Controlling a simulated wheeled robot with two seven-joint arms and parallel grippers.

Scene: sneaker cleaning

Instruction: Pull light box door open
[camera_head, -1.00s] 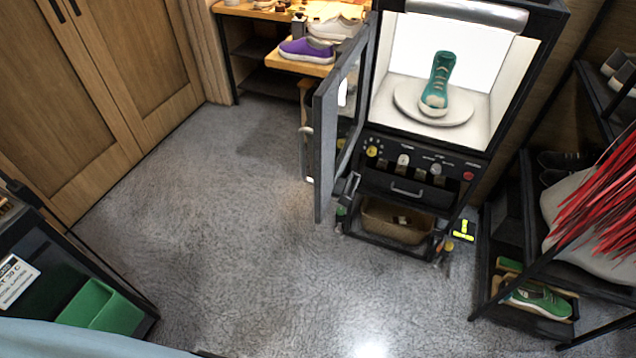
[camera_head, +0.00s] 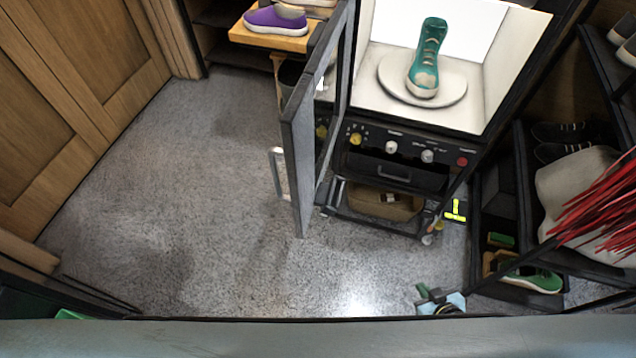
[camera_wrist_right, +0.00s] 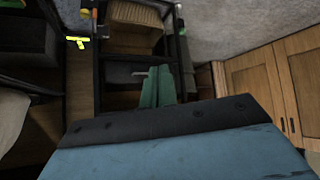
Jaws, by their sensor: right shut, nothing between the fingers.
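The light box (camera_head: 487,75) stands at the upper right with its lit white inside showing. A teal sneaker (camera_head: 427,58) sits on a round white turntable (camera_head: 448,91) inside it. The dark-framed light box door (camera_head: 299,140) stands wide open, swung out on the left side of the box. Its pale handle (camera_head: 277,172) is on the door's outer face. My right gripper (camera_head: 437,295) is low in the head view, right of the door and apart from it. In the right wrist view its green fingers (camera_wrist_right: 158,85) are together and empty.
Below the box are a knob panel (camera_head: 412,151) and a rack with a basket (camera_head: 384,203). A shoe rack (camera_head: 518,190) stands at the right. A wooden cabinet (camera_head: 85,75) is at the left. The floor (camera_head: 190,190) left of the door is clear.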

